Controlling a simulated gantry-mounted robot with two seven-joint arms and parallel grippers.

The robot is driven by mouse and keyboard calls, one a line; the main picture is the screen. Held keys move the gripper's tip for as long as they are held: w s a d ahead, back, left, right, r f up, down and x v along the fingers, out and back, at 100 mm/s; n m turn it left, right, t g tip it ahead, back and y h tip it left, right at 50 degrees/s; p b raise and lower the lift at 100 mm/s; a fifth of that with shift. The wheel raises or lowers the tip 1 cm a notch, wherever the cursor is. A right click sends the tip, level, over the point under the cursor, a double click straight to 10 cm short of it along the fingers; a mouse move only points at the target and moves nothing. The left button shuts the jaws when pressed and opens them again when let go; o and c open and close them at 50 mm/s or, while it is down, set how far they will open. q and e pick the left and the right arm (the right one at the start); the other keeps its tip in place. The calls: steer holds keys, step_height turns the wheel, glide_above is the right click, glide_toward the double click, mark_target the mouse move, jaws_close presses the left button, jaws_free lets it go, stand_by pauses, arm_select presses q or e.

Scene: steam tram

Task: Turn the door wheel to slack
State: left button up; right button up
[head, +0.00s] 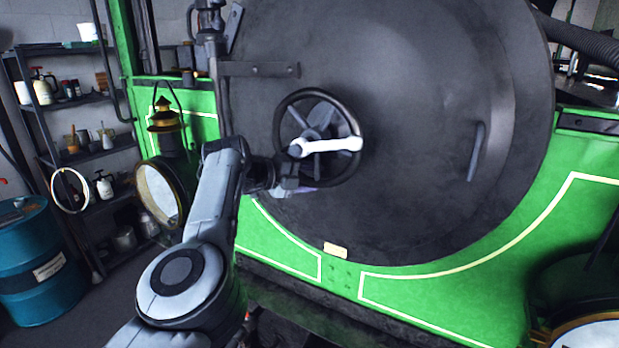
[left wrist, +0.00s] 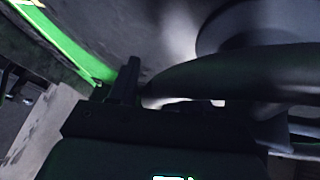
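The door wheel (head: 357,122) is a dark spoked ring at the middle of the large round black door (head: 420,120). A white lever (head: 330,145) lies nearly level across its hub, its round end to the left. My left gripper (head: 297,186) is at the lower left of the wheel's rim, partly overlapping it. In the left wrist view the dark rim (left wrist: 235,72) runs in from the right up to an upright finger (left wrist: 127,80). The view is too dark to tell whether the fingers are closed on the rim. My right gripper is out of view.
The door has a curved grab handle (head: 476,150) at right and a hinge strap (head: 260,69) at upper left. A brass-topped lamp (head: 160,190) stands left of my arm. A blue drum (head: 38,265) and shelves (head: 75,102) are at far left. Another lamp (head: 590,333) is at lower right.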

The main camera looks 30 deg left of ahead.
arm_select(q)
steer(key=shift+s+a, duration=0.1)
steer(key=shift+a, duration=0.05)
steer(key=shift+s+a, duration=0.1)
steer(key=shift+s, duration=0.05)
steer(key=b+v, duration=1)
stand_by(0.5)
steer(key=shift+s+r, duration=0.1)
steer(key=shift+r, duration=0.1)
stand_by(0.3)
